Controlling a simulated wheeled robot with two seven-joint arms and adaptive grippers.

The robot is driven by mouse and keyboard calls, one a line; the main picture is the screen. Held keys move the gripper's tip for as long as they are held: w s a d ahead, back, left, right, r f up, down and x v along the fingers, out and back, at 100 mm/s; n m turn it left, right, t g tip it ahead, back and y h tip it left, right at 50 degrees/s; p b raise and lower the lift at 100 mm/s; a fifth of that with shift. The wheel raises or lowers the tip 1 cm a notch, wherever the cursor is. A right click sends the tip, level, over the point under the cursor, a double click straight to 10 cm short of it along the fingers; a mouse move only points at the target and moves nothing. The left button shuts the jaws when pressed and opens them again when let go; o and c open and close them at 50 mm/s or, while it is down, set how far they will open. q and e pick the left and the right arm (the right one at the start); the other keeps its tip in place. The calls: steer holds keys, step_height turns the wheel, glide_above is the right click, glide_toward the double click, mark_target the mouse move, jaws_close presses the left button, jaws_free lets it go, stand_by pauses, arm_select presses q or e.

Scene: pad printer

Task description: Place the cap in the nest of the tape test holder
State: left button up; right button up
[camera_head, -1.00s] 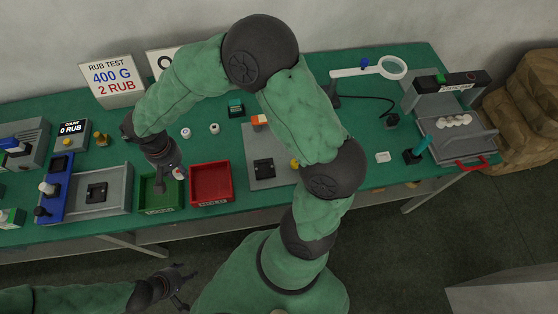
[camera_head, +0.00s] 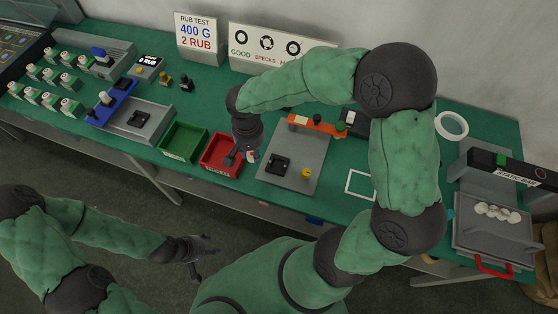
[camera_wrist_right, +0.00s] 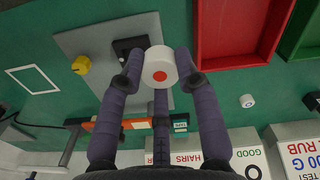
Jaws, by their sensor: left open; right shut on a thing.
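The cap (camera_wrist_right: 160,72) is white with a red dot on its face. My right gripper (camera_head: 246,157) is shut on it, with the fingers on both sides in the right wrist view. The cap also shows in the head view (camera_head: 253,156), above the right edge of the red tray. The tape test holder (camera_head: 305,178) is a grey plate with an orange bar and yellow knob. Its black nest (camera_head: 279,164) is just right of the cap in the head view. In the wrist view the cap partly covers the nest (camera_wrist_right: 122,46). My left gripper (camera_head: 207,250) is open and empty, in front of the table.
The red tray (camera_head: 207,164) and green tray (camera_head: 173,154) stand left of the holder. A white square outline (camera_head: 350,183) lies to its right. My right arm hides part of the table.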

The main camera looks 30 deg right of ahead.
steer(key=d+f, duration=0.2)
steer(key=d, duration=0.2)
steer(key=b, duration=0.2)
glide_above(277, 166)
step_height(277, 166, down, 5)
steer(key=shift+w+r, duration=0.1)
steer(key=f+b, duration=0.1)
steer(key=f, duration=0.2)
steer(key=shift+d+f, duration=0.15)
steer(key=shift+d, duration=0.05)
steer(key=shift+f, duration=0.2)
steer(key=shift+f+b, duration=0.35)
steer(key=shift+a+f, duration=0.1)
steer(key=shift+f, duration=0.15)
